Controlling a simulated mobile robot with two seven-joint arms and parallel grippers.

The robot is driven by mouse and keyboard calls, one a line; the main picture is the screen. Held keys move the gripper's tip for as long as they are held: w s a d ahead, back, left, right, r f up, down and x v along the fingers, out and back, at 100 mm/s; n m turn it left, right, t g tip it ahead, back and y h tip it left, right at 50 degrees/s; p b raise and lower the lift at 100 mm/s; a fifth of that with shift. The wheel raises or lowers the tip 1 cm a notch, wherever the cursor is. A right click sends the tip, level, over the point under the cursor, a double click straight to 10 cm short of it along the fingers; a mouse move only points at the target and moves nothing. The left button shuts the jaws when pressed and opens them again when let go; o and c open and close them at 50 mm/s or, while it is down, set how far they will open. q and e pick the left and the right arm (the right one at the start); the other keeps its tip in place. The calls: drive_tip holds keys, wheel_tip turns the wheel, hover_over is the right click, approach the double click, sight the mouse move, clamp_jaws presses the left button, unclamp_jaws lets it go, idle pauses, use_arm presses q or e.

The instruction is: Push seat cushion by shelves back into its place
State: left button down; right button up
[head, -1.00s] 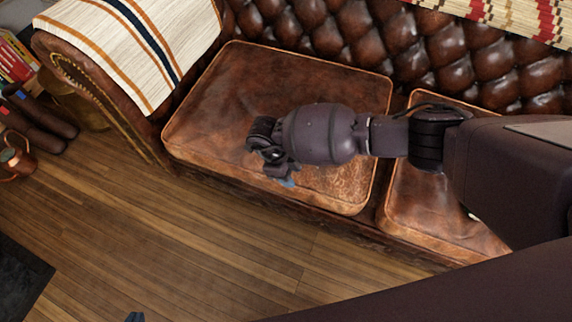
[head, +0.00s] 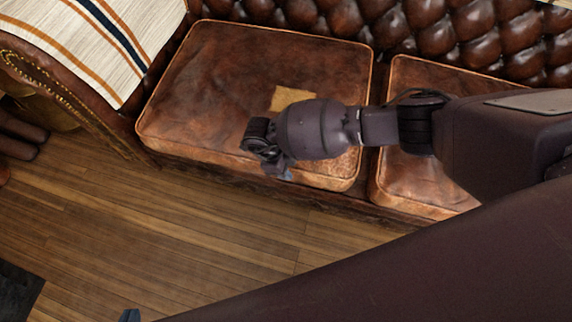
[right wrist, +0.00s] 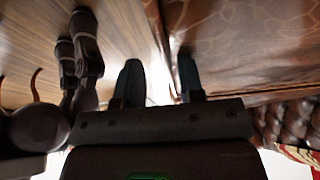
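The seat cushion (head: 235,75) by the left armrest is brown leather with lighter piping. It lies flat on the sofa, its front edge toward the wood floor. A tan patch shows on its top beside my right arm. My right gripper (head: 280,168) is over or at the cushion's front edge; contact cannot be told. In the right wrist view its two dark fingers (right wrist: 159,80) are apart with nothing seen between them, and brown leather lies to the right. Only a tip of my left gripper (head: 130,315) shows at the bottom edge.
A second cushion (head: 415,180) lies to the right across a narrow gap. The tufted backrest (head: 430,35) is behind, and the armrest with a striped blanket (head: 95,40) is at left. Dark boots (head: 20,135) stand beyond it. The wood floor (head: 200,220) in front is clear.

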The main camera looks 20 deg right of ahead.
clamp_jaws()
idle(1.1)
drive_tip(key=shift+o, duration=0.9)
unclamp_jaws()
